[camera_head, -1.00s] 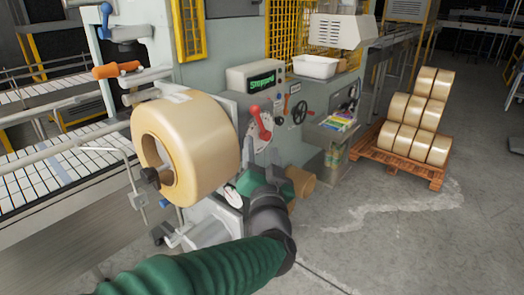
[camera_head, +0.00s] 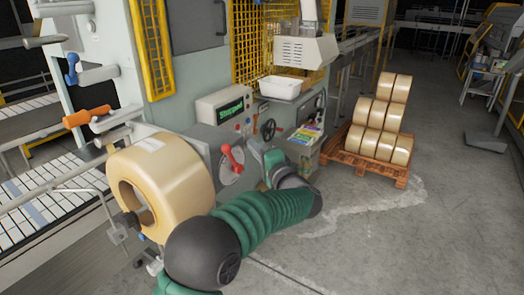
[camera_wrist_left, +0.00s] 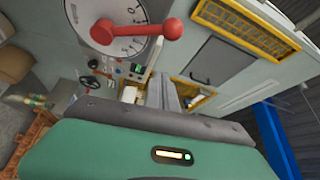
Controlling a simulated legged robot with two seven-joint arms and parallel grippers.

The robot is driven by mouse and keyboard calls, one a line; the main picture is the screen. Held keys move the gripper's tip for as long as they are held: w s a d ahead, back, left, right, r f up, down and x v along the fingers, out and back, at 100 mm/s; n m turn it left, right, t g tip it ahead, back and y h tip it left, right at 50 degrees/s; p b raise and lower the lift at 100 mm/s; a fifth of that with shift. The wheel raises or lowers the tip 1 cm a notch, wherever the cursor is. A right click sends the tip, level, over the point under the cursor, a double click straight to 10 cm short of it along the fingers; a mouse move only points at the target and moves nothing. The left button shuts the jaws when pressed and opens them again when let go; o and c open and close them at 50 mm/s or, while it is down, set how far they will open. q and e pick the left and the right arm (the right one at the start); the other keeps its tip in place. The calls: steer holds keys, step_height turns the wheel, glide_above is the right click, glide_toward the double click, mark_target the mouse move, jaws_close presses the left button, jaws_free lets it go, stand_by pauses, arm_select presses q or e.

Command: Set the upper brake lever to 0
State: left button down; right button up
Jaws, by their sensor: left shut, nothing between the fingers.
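The red brake lever (camera_head: 231,160) sits on a round pale dial on the grey machine panel, just right of the big tape roll (camera_head: 172,185). In the left wrist view the red lever (camera_wrist_left: 140,30) lies across the dial (camera_wrist_left: 118,12), its larger ball end toward the right; a few numbers show at the dial's edge, but I cannot tell which one the lever marks. My left gripper (camera_head: 259,151) is shut and empty, just right of the dial and apart from the lever. Its fingers also show in the left wrist view (camera_wrist_left: 167,90). My right gripper is out of view.
A control box (camera_head: 224,108) with a green display stands above the lever. A black handwheel (camera_head: 268,130) and a white tray (camera_head: 281,88) are to the right. A pallet (camera_head: 365,165) of tape rolls stands on open floor. An orange handle (camera_head: 87,117) sticks out at left.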

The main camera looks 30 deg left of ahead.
mark_target(229, 153)
arm_select(q)
steer(key=x, duration=0.4)
steer(key=s+f+n+b, duration=0.1)
steer(key=s, duration=0.1)
steer(key=s+n+y+b, duration=0.1)
steer(key=s, duration=0.1)
steer(key=s+a+f+b, duration=0.1)
steer(key=s, duration=0.1)
steer(key=shift+s+f+n+y, duration=0.1)
steer(key=shift+f+n+y, duration=0.2)
steer(key=shift+n, duration=0.1)
steer(key=shift+s+a+r+p, duration=0.15)
steer(key=shift+s+r+p, duration=0.05)
steer(key=shift+s+p, duration=0.2)
steer(key=shift+s+a+f, duration=0.1)
steer(key=shift+s+f, duration=0.1)
